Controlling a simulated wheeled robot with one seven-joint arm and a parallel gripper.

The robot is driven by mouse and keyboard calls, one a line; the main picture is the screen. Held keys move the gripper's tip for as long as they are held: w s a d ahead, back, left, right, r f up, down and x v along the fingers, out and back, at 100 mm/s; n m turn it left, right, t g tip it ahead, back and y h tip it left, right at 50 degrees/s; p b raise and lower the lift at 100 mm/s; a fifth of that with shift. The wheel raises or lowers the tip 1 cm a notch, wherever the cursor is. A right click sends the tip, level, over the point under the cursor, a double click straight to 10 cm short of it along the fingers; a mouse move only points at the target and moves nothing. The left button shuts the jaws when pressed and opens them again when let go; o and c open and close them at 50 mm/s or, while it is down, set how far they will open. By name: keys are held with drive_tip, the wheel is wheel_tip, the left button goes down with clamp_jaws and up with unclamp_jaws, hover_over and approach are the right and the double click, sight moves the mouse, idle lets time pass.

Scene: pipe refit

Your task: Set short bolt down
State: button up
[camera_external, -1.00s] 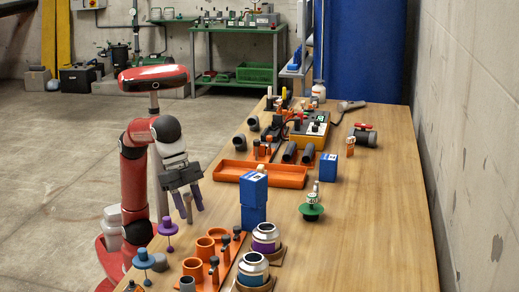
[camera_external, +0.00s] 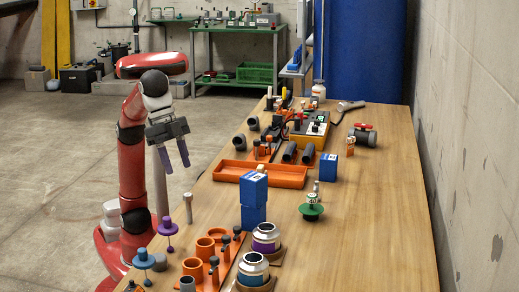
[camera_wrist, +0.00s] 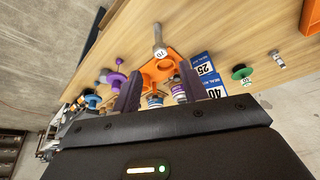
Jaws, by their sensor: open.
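The short bolt (camera_external: 188,208), a grey-tan peg with a wider head, stands upright on the wooden table (camera_external: 370,215) near its left edge.
An orange holder with round cups (camera_external: 205,247) stands in front of the bolt. Blue boxes (camera_external: 254,200) are stacked to its right, and purple (camera_external: 168,227) and blue (camera_external: 143,258) knobbed pieces are nearby. An orange tray (camera_external: 232,173) lies behind. The table's right side is largely clear.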

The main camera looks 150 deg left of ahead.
drive_tip(key=s+f+m, duration=0.1)
drive_tip(key=s+f, duration=0.9)
drive_tip(key=f, duration=0.4)
drive_tip(key=s+f+m+t+h, duration=0.1)
drive_tip(key=s+f+m, duration=0.1)
drive_tip(key=s+f, duration=0.9)
wheel_tip(320, 180, down, 4)
drive_tip(key=shift+s+d+f, duration=0.2)
drive_tip(key=shift+s+d, duration=0.05)
drive_tip(key=shift+d, duration=0.2)
drive_tip(key=shift+r, duration=0.1)
drive_tip(key=shift+r+p, duration=0.8)
drive_tip(key=shift+p, duration=0.05)
